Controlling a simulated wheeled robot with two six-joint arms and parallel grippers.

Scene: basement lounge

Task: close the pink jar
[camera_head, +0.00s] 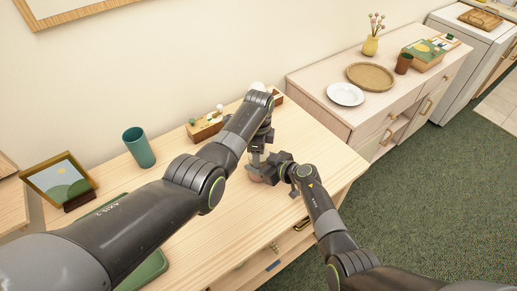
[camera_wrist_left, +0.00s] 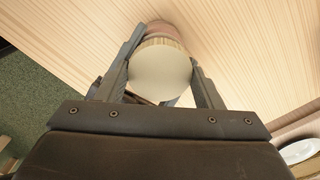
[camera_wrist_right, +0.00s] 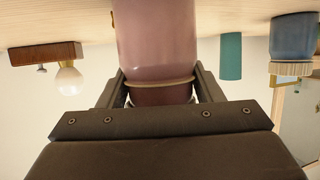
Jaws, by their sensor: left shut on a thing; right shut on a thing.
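The pink jar stands upright on the wooden table, mostly hidden by my grippers in the head view (camera_head: 256,179). Its pink body fills the top middle of the right wrist view (camera_wrist_right: 156,35), which looks inverted. My right gripper (camera_wrist_right: 160,98) is shut on the jar near its pale ring. In the left wrist view, a round cream lid (camera_wrist_left: 160,74) is between the fingers of my left gripper (camera_wrist_left: 160,85), which is shut on it. The pink jar (camera_wrist_left: 160,28) shows just behind the lid. Whether the lid is seated or slightly above the rim cannot be told.
A teal cup (camera_head: 139,147), a picture frame (camera_head: 60,181) and a green tray (camera_head: 150,270) are at the table's left. A wooden block (camera_head: 205,127) with small items stands along the wall. A blue jar (camera_wrist_right: 292,38) shows in the right wrist view. The table's right front is clear.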

